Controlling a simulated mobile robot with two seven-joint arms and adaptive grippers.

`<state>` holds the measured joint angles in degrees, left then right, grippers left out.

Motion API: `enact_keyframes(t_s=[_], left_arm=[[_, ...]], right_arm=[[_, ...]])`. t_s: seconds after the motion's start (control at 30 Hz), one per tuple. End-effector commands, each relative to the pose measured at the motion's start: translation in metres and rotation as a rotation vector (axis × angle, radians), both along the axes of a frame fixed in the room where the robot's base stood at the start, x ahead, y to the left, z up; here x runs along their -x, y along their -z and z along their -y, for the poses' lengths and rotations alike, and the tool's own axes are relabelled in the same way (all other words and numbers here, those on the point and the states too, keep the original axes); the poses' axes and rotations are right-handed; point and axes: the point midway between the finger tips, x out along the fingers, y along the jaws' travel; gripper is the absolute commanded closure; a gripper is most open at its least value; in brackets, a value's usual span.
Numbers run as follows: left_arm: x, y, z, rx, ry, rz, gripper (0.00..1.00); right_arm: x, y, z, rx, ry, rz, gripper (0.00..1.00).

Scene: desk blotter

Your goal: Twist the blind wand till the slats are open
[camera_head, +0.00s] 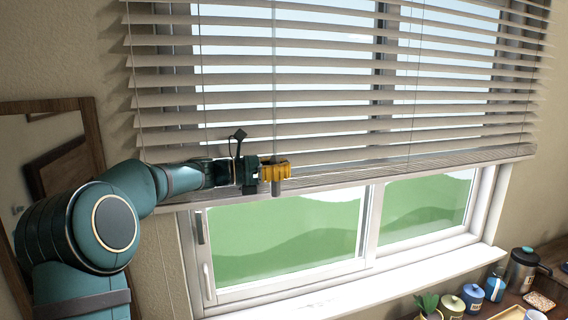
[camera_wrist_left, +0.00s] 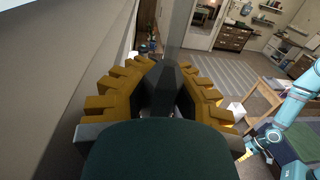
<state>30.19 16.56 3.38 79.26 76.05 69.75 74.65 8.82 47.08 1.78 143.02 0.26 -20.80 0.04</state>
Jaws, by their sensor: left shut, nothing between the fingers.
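The blind (camera_head: 330,75) hangs over the window, its pale slats tilted so that sky shows through the gaps between them. The thin wand (camera_head: 274,70) hangs straight down in front of the slats at the left. Its thicker grey lower end (camera_head: 276,188) shows just below my left gripper (camera_head: 276,171). The yellow fingers are shut at the wand's line, near the blind's bottom rail, with no firm hold on it to be seen.
The window sill (camera_head: 350,290) runs below. Jars (camera_head: 473,297), a potted plant (camera_head: 429,303) and a steel pot (camera_head: 522,268) stand at the lower right. A wood-framed mirror or picture (camera_head: 85,115) is on the left. The room's floor (camera_wrist_left: 215,75) is open behind.

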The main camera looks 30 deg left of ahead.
Motion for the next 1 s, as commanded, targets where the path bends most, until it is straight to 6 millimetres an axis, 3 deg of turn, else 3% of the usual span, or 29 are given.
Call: enact_keyframes(t_s=[0.3, 0.37, 0.47, 0.8, 1.0], left_arm=[[0.001, 0.001, -0.002, -0.001, -0.003, -0.001, 1.00], [0.001, 0.001, -0.002, -0.001, -0.003, -0.001, 0.82], [0.000, 0.001, -0.002, -0.001, -0.003, -0.001, 0.47], [0.001, 0.000, -0.002, -0.001, -0.002, 0.001, 0.46], [0.016, 0.000, -0.018, -0.001, -0.006, 0.000, 0.46]], right_arm=[[0.000, 0.000, 0.000, 0.000, 0.000, 0.000, 0.42], [0.000, 0.000, 0.000, 0.000, 0.000, 0.000, 0.42], [0.000, 0.000, 0.000, 0.000, 0.000, 0.000, 0.42], [0.000, 0.000, 0.000, 0.000, 0.000, 0.001, 0.42], [0.000, 0.000, 0.000, 0.000, 0.000, 0.001, 0.42]])
